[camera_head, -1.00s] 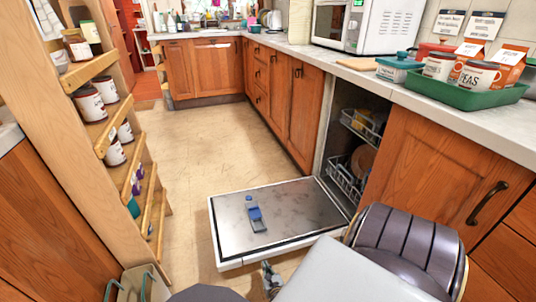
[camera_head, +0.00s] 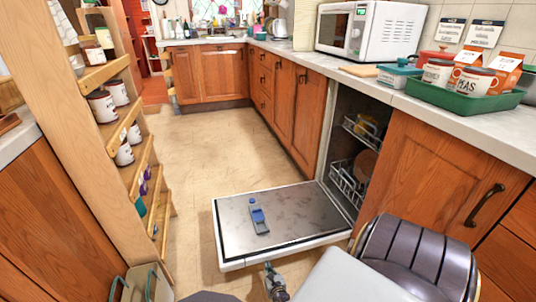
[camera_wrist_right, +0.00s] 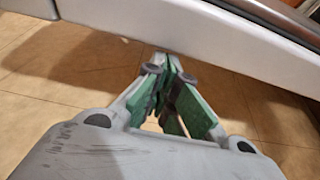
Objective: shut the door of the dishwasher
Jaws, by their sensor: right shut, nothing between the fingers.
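The dishwasher stands under the counter on the right, with its door (camera_head: 283,222) folded down open, almost flat above the floor. The door's inner face points up and carries a blue-and-grey dispenser piece (camera_head: 258,218). The racks (camera_head: 347,183) show inside the dark opening. My right gripper (camera_head: 272,270) is shut and empty at the door's near edge. In the right wrist view its green-padded fingers (camera_wrist_right: 172,85) are together, tips close below the door's white edge (camera_wrist_right: 220,50); I cannot tell if they touch. My left gripper is not in view.
A wooden shelf unit (camera_head: 112,130) with mugs and jars stands on the left. Bare floor (camera_head: 200,150) lies between it and the door. The counter (camera_head: 480,135) on the right holds a green tray (camera_head: 470,97) and a microwave (camera_head: 370,32).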

